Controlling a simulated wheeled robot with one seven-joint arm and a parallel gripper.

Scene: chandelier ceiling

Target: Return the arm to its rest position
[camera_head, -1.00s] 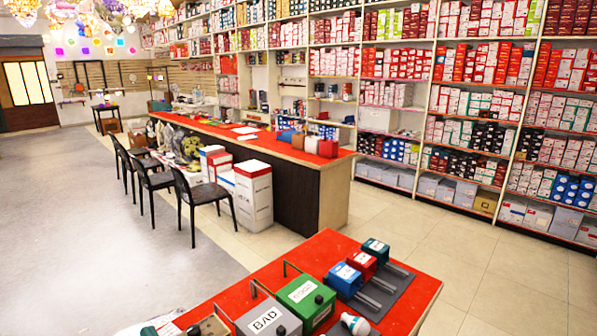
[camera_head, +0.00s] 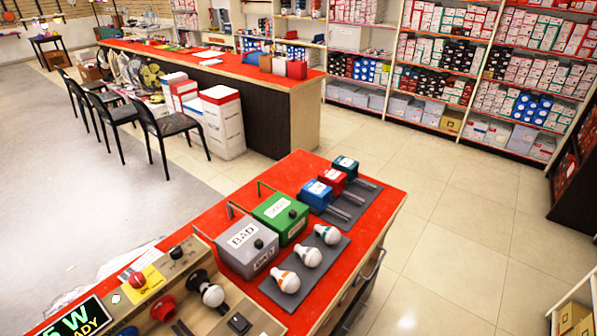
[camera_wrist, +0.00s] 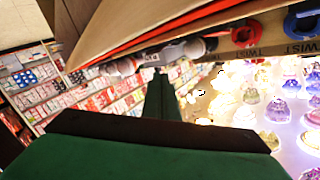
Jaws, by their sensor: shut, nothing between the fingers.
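My gripper (camera_wrist: 160,85) shows in the wrist view as dark green and black parts with a narrow upright piece in the middle. It is shut and holds nothing. My arm is not in the head view. The wrist view is upside down: the bench edge with a "TWIST" label (camera_wrist: 303,48) is at the top, and lit chandelier pieces (camera_wrist: 255,100) are at the lower right. A white and grey object (camera_wrist: 178,50) lies behind the gripper tip in the picture; I cannot tell its distance.
The red bench (camera_head: 375,178) carries a grey BAD box (camera_head: 247,249), a green box (camera_head: 281,217), three bulbs on a grey mat (camera_head: 304,277), and blue, red and teal blocks. A fixture panel (camera_head: 225,318) stands at front left. Tiled floor (camera_head: 460,230) is clear at right.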

